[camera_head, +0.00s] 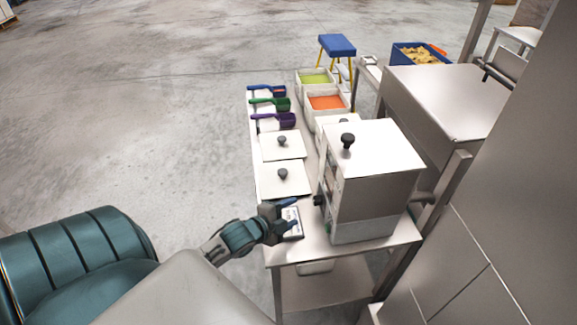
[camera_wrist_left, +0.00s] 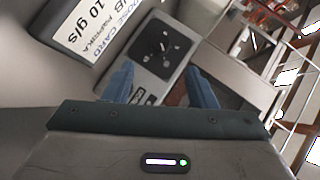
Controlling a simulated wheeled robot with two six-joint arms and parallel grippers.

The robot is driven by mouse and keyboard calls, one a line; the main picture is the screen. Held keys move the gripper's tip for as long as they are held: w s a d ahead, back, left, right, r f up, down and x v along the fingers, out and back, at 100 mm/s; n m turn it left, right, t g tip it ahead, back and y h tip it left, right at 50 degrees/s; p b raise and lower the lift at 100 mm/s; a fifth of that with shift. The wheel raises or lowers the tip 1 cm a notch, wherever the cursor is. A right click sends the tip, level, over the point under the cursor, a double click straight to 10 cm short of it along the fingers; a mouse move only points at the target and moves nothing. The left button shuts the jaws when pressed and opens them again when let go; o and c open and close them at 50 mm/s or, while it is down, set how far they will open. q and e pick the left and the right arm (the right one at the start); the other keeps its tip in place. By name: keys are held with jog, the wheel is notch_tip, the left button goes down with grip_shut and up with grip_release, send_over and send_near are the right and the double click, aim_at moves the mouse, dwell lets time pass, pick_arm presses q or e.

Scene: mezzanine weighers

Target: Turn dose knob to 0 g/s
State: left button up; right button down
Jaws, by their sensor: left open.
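In the head view a black knob (camera_head: 318,200) sticks out of the left side of the steel weigher (camera_head: 372,208). My left gripper (camera_head: 288,214) is open and empty, left of that knob and apart from it. Its blue fingertips (camera_wrist_left: 160,84) appear below the dial in the wrist view, one to each side. My right gripper is out of view.
Lidded bins (camera_head: 281,147), coloured scoops (camera_head: 275,122) and open bins (camera_head: 326,102) line the steel bench further back. Open floor lies left.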

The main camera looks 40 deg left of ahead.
aim_at(314, 201)
pick_arm(q)
jog(key=shift+s+r, duration=0.15)
jog(key=shift+s, duration=0.1)
jog(key=shift+s+f+m+t, duration=0.1)
jog(key=shift+f+m+t, duration=0.2)
jog(key=shift+f+t, duration=0.15)
jog(key=shift+s+f, duration=0.1)
jog(key=shift+f, duration=0.05)
jog(key=shift+m, duration=0.3)
jog(key=b+x, duration=0.1)
jog(key=x, duration=1)
